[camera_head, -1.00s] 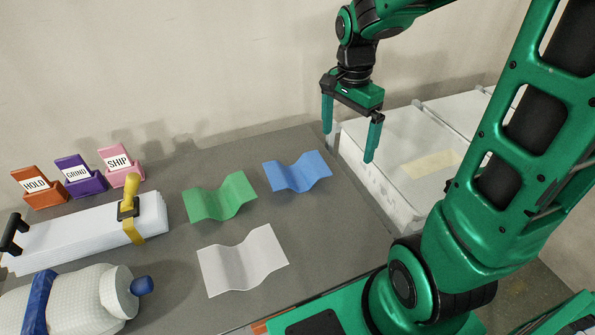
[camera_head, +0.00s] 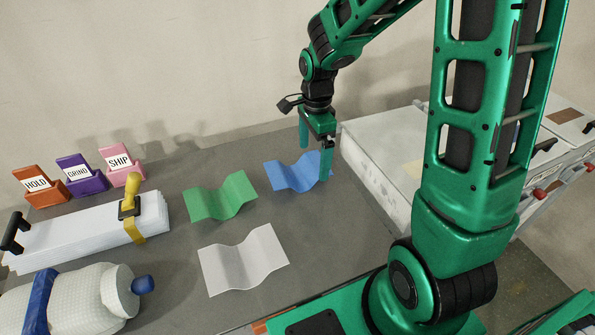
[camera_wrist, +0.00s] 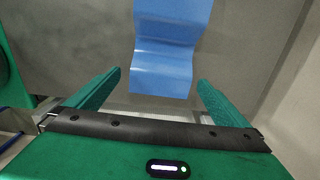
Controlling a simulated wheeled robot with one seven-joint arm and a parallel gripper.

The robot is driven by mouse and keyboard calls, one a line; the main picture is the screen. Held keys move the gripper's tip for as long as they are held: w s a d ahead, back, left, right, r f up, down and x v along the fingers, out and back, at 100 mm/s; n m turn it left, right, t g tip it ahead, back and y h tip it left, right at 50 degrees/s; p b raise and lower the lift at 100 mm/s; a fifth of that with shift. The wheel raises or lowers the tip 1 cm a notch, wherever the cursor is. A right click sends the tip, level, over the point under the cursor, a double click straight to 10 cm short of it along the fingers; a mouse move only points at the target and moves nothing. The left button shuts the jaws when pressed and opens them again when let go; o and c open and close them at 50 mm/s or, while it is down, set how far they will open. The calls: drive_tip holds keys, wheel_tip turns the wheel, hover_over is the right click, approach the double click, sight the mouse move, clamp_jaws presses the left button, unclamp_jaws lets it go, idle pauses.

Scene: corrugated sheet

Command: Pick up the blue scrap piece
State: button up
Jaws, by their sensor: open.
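The blue scrap piece (camera_head: 288,173) is a wavy sheet lying on the grey table, right of the green piece. My gripper (camera_head: 314,163) is open at its right end, with one finger in front of part of the sheet in the head view. In the wrist view the blue scrap piece (camera_wrist: 165,50) lies ahead, its near edge between the open fingertips of my gripper (camera_wrist: 158,80). Nothing is held. I cannot tell whether the fingers touch the sheet or how high above the table they are.
A green wavy sheet (camera_head: 222,197) and a white one (camera_head: 244,261) lie nearby. Orange, purple (camera_head: 82,178) and pink labelled holders stand at the back left. A long white stack (camera_head: 85,232) with a yellow clamp and a white bottle (camera_head: 75,305) are left. White boxes (camera_head: 375,165) stand right of the table.

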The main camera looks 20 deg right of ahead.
sight(311, 164)
drive_tip(key=shift+w+a+f, duration=0.1)
drive_tip(key=shift+f, duration=1.1)
drive_tip(key=shift+w+a+f, duration=0.1)
drive_tip(key=shift+f, duration=1.05)
drive_tip(key=c, duration=0.9)
drive_tip(key=shift+c, duration=0.2)
drive_tip(key=shift+r, duration=0.15)
wheel_tip(311, 164, up, 4)
drive_tip(key=shift+w+r, duration=0.1)
drive_tip(key=w+a+r, duration=0.5)
drive_tip(key=a+r, duration=0.1)
drive_tip(key=a, duration=0.4)
drive_tip(key=shift+w+r, duration=0.25)
drive_tip(key=shift+w, duration=0.1)
